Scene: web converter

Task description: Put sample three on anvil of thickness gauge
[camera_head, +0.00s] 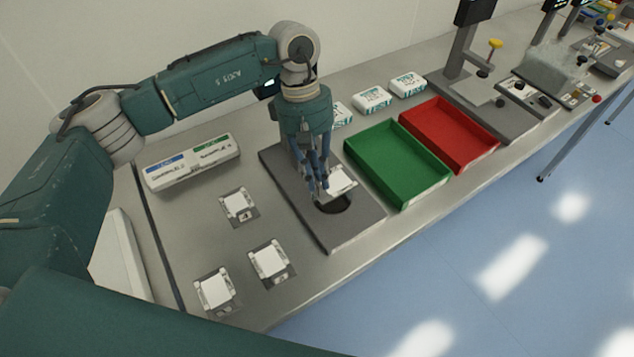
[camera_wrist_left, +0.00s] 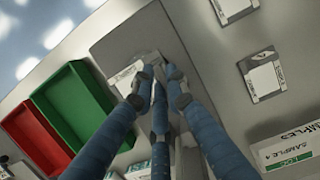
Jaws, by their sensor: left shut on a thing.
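My left gripper (camera_head: 322,187) is shut on a white sample (camera_head: 341,180), a small flat square piece. It holds the sample over a long grey plate (camera_head: 290,170), beside and partly above a dark round recess (camera_head: 333,206). Whether the sample touches the plate cannot be told. In the left wrist view the fingers (camera_wrist_left: 155,82) close together at the edge of the sample (camera_wrist_left: 128,76). I cannot read which number the sample bears. An instrument with a column, display and grey base (camera_head: 460,85) stands at the back right. My right gripper is not in view.
Three small holders with white squares (camera_head: 237,203) (camera_head: 268,261) (camera_head: 215,290) lie left of the plate. A labelled samples box (camera_head: 193,168) stands behind them. A green tray (camera_head: 397,163) and a red tray (camera_head: 450,133) stand right of the plate, with white boxes (camera_head: 372,99) behind.

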